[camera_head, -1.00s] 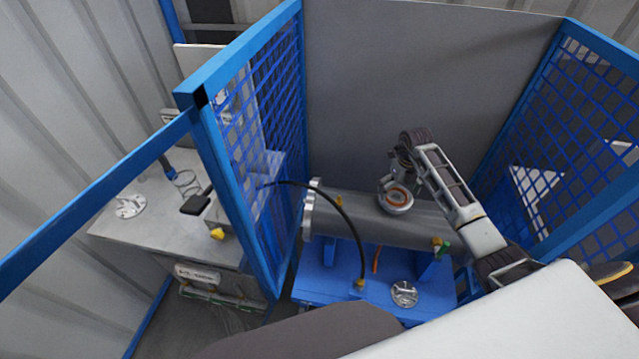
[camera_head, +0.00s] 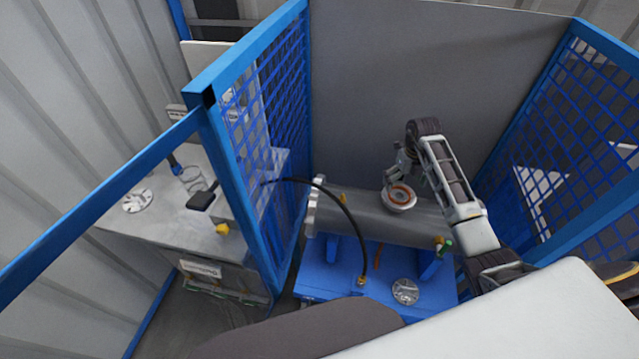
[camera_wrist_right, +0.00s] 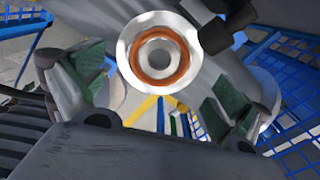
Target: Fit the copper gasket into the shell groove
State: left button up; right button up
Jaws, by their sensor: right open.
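The shell is a large grey horizontal cylinder (camera_head: 355,213) on a blue stand, with a round flanged port (camera_head: 399,206) on top. The copper gasket (camera_head: 402,191) is an orange ring lying at the port's face. In the right wrist view the gasket (camera_wrist_right: 160,82) looks concentric with the bright flange (camera_wrist_right: 125,52); whether it is fully down in the groove I cannot tell. My left gripper is not in view.
Blue mesh fences (camera_head: 262,130) (camera_head: 575,130) flank the shell, with a grey panel (camera_head: 430,75) behind. A black hose (camera_head: 345,208) arches over the shell's left part. A metal disc (camera_head: 405,291) lies on the blue stand (camera_head: 330,284). A grey bench (camera_head: 160,228) stands beyond the left fence.

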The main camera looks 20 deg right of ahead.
jog(key=w+a+r+n+b, duration=0.1)
jog(key=w+a+r+n, duration=0.15)
jog(key=a+n, duration=0.35)
jog(key=w+a+r+n, duration=0.2)
jog(key=a+r+n, duration=0.25)
jog(key=a, duration=0.45)
jog(key=a+f+n+b, duration=0.1)
jog(key=a+n, duration=1.1)
jog(key=a, duration=0.2)
jog(key=shift+s+f, duration=0.2)
jog(key=shift+s, duration=0.2)
dwell(0.9)
